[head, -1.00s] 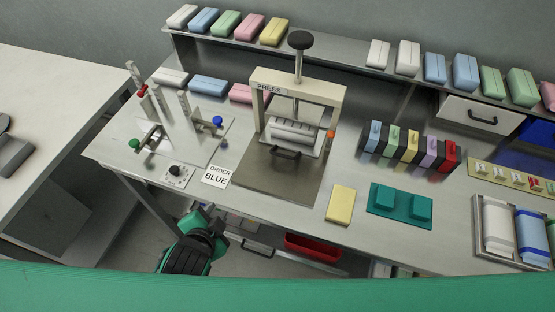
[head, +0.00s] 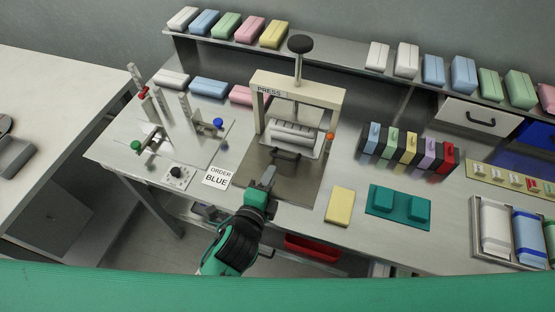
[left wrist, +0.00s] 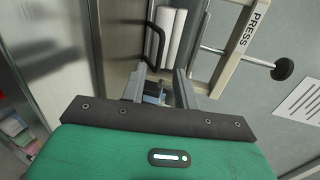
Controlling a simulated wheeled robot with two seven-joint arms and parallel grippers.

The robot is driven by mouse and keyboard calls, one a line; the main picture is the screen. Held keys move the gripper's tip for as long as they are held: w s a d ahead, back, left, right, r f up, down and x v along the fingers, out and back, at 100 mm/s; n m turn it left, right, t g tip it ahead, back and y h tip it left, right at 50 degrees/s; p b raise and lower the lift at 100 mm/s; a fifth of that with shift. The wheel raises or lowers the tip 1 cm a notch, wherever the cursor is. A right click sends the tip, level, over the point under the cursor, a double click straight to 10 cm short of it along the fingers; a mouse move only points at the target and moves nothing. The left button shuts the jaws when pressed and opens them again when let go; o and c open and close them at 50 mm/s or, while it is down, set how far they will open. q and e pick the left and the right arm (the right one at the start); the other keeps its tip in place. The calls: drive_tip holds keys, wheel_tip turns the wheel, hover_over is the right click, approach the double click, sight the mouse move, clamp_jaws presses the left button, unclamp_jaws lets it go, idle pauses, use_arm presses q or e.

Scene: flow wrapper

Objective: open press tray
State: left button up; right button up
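The press (head: 297,85) is a cream frame with a black-knobbed plunger, standing on a grey base plate (head: 262,172). Its tray (head: 297,134) sits inside the frame with white ribbed contents. A dark bar handle (head: 285,155) is on the tray's front. My left gripper (head: 269,175) is over the base plate, in front of and slightly left of the handle. The left wrist view shows its fingers (left wrist: 160,82) apart with nothing held, and the handle (left wrist: 155,45) just beyond the fingertips. Contact with the handle is not visible. My right gripper is out of view.
An "ORDER BLUE" card (head: 217,176) and a dial (head: 178,174) lie left of the press. A yellow block (head: 340,206) and a teal fixture (head: 398,202) are on the right. Coloured upright blocks (head: 409,145) stand farther right. A red bin (head: 317,249) is below the table edge.

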use_arm(q)
drive_tip(key=x, duration=0.6)
drive_tip(key=shift+w+d+f+p, duration=0.1)
drive_tip(key=shift+w+p, duration=0.25)
clamp_jaws()
